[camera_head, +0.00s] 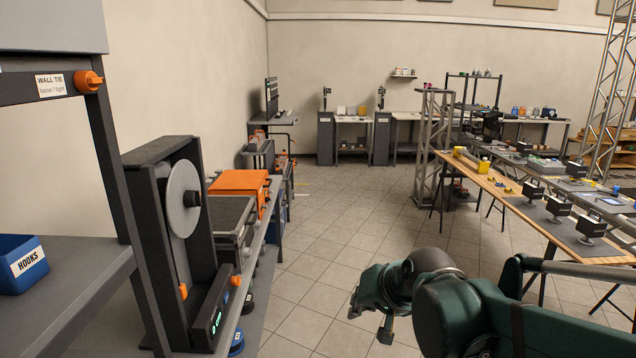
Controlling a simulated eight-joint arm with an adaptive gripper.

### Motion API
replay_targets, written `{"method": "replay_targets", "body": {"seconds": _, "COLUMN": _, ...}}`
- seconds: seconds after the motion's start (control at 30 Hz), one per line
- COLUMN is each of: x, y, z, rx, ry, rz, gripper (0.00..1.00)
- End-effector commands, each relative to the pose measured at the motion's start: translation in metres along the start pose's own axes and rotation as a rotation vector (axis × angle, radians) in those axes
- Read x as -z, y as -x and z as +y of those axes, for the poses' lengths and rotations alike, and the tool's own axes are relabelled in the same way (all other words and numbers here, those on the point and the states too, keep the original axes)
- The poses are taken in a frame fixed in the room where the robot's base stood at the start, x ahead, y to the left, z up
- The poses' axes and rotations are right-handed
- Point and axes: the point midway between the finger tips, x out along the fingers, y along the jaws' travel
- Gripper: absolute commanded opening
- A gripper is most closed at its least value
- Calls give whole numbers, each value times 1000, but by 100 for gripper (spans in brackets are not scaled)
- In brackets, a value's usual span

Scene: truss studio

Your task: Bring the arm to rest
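My arm, dark green and black, reaches in from the lower right of the head view. My gripper (372,325) hangs at its end, pointing down over the tiled floor.
A shelf with a blue HOOKS bin (22,264) and a machine with a grey disc (184,200) stand close on the left. A wooden-topped table (500,203) with several black devices is on the right. The tiled floor (340,215) between them is clear.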

Motion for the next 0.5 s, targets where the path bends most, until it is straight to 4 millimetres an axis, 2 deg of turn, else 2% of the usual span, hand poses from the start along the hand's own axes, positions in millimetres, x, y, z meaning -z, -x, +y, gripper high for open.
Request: {"method": "replay_targets", "body": {"seconds": 0.5, "x": -55, "y": 67, "z": 60, "rx": -123, "ry": 107, "rz": 10, "gripper": 0}}
